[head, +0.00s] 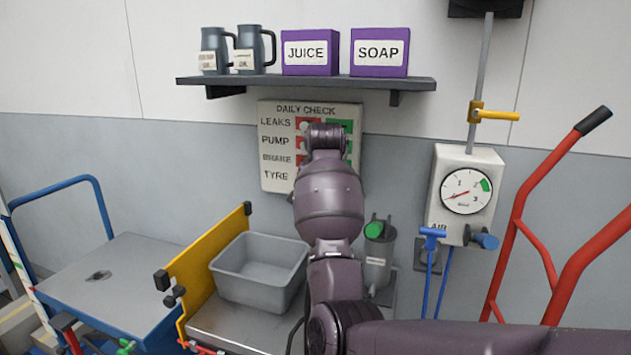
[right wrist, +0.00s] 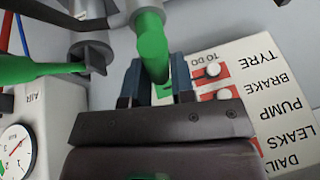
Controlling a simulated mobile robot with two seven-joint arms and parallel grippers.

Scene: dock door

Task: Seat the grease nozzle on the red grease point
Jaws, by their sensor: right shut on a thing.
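My right gripper (right wrist: 156,92) is shut on a green cylindrical grip (right wrist: 152,48) in the right wrist view. A grey piece joins its upper end, and I take it for the grease nozzle's handle. The nozzle's tip is not clear to see. In the head view my right arm rises in the middle and hides the gripper. Small red fittings (head: 205,349) show at the bottom edge near the steel bench. A red part (head: 68,335) and a green part (head: 126,346) are at the lower left. I cannot tell which is the red grease point. My left gripper is not in view.
A grey canister with a green top (head: 377,262) stands right of my arm. A grey bin (head: 238,286) and yellow panel (head: 190,266) are left. A gauge box (head: 440,210) and red hand truck (head: 524,235) are right. A shelf (head: 300,82) hangs above.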

